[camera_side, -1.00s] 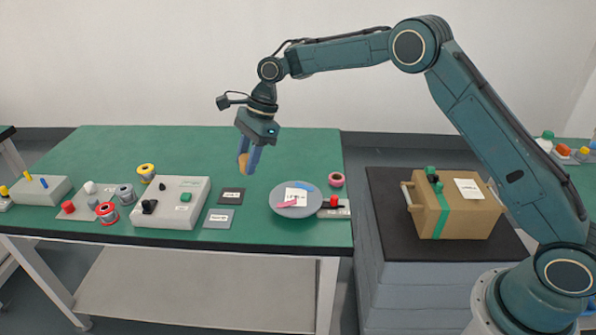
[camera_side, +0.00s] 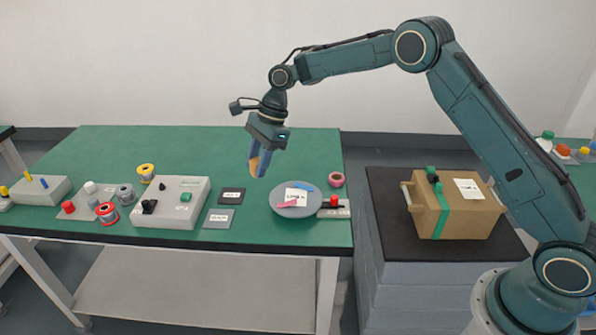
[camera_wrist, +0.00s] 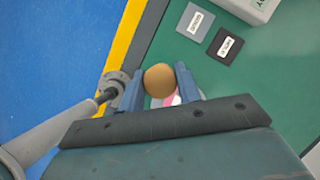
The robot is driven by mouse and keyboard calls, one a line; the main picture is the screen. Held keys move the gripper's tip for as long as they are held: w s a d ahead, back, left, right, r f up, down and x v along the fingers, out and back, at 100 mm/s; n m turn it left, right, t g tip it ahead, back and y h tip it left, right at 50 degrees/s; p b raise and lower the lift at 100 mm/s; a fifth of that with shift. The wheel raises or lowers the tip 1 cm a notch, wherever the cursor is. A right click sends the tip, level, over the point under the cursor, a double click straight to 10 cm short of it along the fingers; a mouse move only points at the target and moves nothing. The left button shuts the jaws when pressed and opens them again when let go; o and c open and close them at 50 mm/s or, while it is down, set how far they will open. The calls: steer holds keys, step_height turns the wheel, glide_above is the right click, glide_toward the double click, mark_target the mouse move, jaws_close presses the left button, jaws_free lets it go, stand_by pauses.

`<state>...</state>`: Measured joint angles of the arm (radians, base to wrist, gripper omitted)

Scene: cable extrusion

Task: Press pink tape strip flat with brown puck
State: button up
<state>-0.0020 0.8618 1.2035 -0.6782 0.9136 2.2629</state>
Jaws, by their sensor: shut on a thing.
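The brown puck (camera_side: 254,164) is held between the blue fingers of my gripper (camera_side: 260,163), above the green table and up and left of the grey round plate (camera_side: 276,204). In the wrist view the puck (camera_wrist: 159,78) shows as a rounded tan shape between both fingers. The pink tape strip (camera_side: 287,205) lies on the front left part of a white card (camera_side: 297,194) on the plate. In the wrist view a bit of pink strip (camera_wrist: 170,100) shows past the puck, the rest hidden.
A blue strip (camera_side: 304,188) lies at the back of the plate. A pink roll (camera_side: 336,180) and a small block with a red knob (camera_side: 334,201) are right of it. A dark card (camera_side: 231,196), a grey card (camera_side: 218,218) and a control box (camera_side: 180,212) are left.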

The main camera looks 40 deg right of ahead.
glide_above(288, 205)
steer(key=d, duration=0.1)
step_height(288, 205, down, 7)
steer(key=shift+d, duration=0.15)
steer(key=shift+f, duration=0.2)
steer(key=shift+f, duration=2.8)
steer(key=shift+s+f, duration=0.1)
steer(key=shift+f, duration=0.5)
steer(key=shift+r, duration=3.55)
